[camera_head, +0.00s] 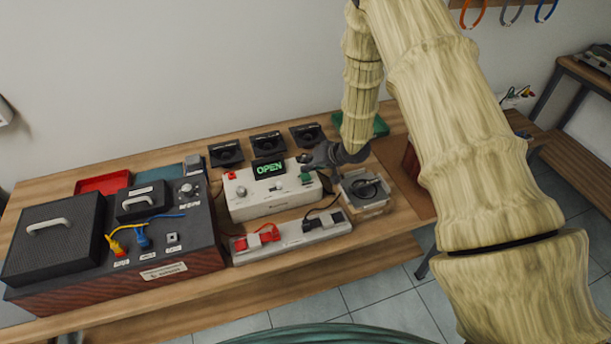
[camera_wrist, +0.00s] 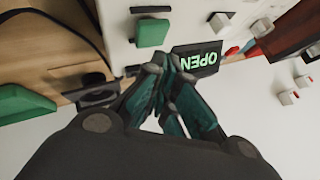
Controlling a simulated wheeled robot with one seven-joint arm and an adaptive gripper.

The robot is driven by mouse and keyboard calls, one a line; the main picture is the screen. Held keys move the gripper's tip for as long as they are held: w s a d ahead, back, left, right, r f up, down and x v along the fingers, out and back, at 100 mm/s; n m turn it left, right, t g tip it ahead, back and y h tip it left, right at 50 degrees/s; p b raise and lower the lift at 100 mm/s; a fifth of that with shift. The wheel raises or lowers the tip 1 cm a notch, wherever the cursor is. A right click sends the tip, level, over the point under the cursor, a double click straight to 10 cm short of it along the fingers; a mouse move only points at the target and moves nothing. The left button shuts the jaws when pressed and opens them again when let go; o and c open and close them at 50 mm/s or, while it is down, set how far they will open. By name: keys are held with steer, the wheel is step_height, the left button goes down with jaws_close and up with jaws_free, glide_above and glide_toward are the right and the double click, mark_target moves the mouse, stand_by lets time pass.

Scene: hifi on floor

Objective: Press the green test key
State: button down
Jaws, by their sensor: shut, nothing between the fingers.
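A white test box (camera_head: 270,206) stands on the bench with a lit display (camera_head: 268,169) that reads OPEN in green. The green test key (camera_head: 306,179) is a raised square button near the box's right end. It also shows in the wrist view (camera_wrist: 152,33), at the top, just beyond my fingertips. My gripper (camera_head: 304,158) is shut and empty. In the head view its tips are at the box's back right edge, behind the key. In the wrist view the gripper (camera_wrist: 166,68) is beside the upside-down display (camera_wrist: 197,59), with a visible gap to the key.
A grey strip with a red clip (camera_head: 258,239) lies in front. A black unit with yellow and blue leads (camera_head: 160,240) stands left. Several black holders (camera_head: 267,141) line the back; a clear tray (camera_head: 364,190) is right.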

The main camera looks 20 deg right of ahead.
mark_target(307, 174)
steer(key=shift+r+p, duration=1.85)
steer(key=shift+r, duration=0.6)
steer(key=shift+f, duration=0.1)
